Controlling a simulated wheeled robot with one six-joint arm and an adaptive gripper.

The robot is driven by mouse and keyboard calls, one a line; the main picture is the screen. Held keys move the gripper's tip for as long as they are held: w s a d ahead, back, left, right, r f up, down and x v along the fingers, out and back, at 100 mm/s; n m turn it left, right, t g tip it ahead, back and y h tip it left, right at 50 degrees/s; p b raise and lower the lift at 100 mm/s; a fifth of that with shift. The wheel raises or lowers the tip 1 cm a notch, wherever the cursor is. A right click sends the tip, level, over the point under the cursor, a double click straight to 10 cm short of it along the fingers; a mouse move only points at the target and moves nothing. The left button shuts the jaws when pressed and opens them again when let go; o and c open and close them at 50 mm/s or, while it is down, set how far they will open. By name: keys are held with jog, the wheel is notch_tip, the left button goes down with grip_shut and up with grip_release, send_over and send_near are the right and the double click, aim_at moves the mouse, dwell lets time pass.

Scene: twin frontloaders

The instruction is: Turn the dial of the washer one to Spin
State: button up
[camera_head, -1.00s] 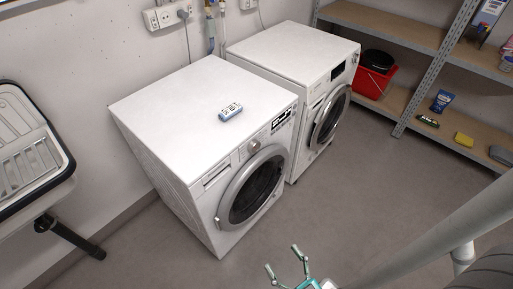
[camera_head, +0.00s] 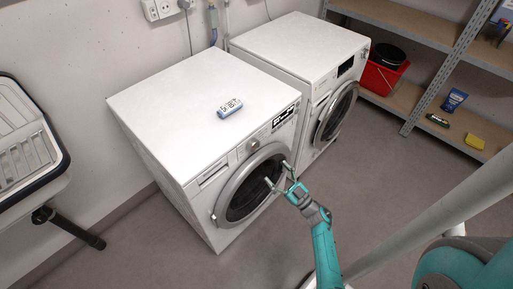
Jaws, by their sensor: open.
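Two white front-loading washers stand side by side. The nearer washer (camera_head: 170,112) has a round silver dial (camera_head: 253,145) on its front panel, between the drawer at left and a dark display (camera_head: 283,117) at right. The dial's setting is too small to read. Its round door (camera_head: 222,204) is closed below. The farther washer (camera_head: 290,48) stands behind to the right; no label shows which is washer one. My gripper (camera_head: 278,173) is open and empty, in front of the nearer washer's door, below and right of the dial. I cannot tell whether it touches the door.
A small blue-and-white box or device (camera_head: 230,108) lies on the nearer washer's top. A sink unit (camera_head: 30,140) is at the left. The floor in front is clear.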

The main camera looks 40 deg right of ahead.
aim_at(256, 148)
jog(key=x, duration=1.1)
jog(key=shift+d, duration=0.25)
jog(key=c, duration=1.2)
